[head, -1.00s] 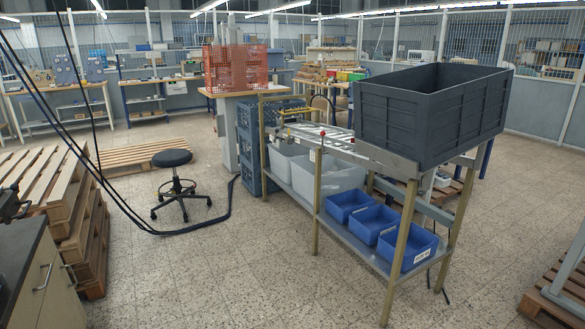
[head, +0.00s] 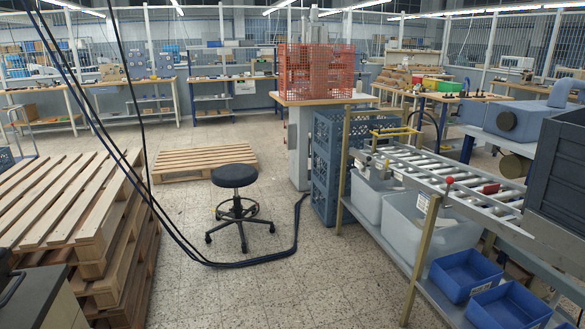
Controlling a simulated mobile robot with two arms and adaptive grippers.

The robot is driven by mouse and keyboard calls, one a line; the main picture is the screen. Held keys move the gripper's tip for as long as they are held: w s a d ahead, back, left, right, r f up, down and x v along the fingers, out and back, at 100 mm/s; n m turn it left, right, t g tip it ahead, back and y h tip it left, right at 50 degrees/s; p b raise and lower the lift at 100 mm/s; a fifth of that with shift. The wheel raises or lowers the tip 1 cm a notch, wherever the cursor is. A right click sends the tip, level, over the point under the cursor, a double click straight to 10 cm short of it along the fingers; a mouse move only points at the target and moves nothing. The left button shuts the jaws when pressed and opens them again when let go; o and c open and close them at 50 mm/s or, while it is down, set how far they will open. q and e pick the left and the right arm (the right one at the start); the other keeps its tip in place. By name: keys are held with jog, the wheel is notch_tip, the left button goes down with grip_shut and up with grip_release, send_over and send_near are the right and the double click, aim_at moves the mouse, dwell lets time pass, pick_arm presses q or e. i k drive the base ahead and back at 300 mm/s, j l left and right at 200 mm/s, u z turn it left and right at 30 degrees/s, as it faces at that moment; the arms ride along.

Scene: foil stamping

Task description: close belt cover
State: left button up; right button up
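No belt cover can be made out for certain in the head view. A blue-grey machine housing (head: 512,121) with a round dark end stands at the right, behind the roller conveyor (head: 450,180); I cannot tell whether it has a cover. Neither of my grippers shows in the view.
A dark grey crate (head: 562,170) sits on the conveyor's near end, above blue bins (head: 465,272). A black stool (head: 235,178) and cables on the floor stand in the middle. Stacked pallets (head: 75,205) are at left. An orange mesh guard (head: 315,70) is at the back.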

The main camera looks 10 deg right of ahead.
aim_at(472, 112)
jog(key=i+l+z, duration=0.1)
jog(key=i+z, duration=0.2)
jog(key=i, duration=0.65)
jog(key=i+j+z, duration=0.15)
jog(key=i+z, duration=0.15)
jog(key=i, duration=0.6)
jog(key=i+z, duration=0.2)
jog(key=i, duration=0.25)
jog(key=i+j+z, duration=0.2)
jog(key=i, duration=0.2)
jog(key=i+j+z, duration=0.2)
jog(key=i, duration=0.2)
jog(key=i+j+z, duration=0.2)
jog(key=i+j, duration=0.1)
jog(key=i, duration=0.1)
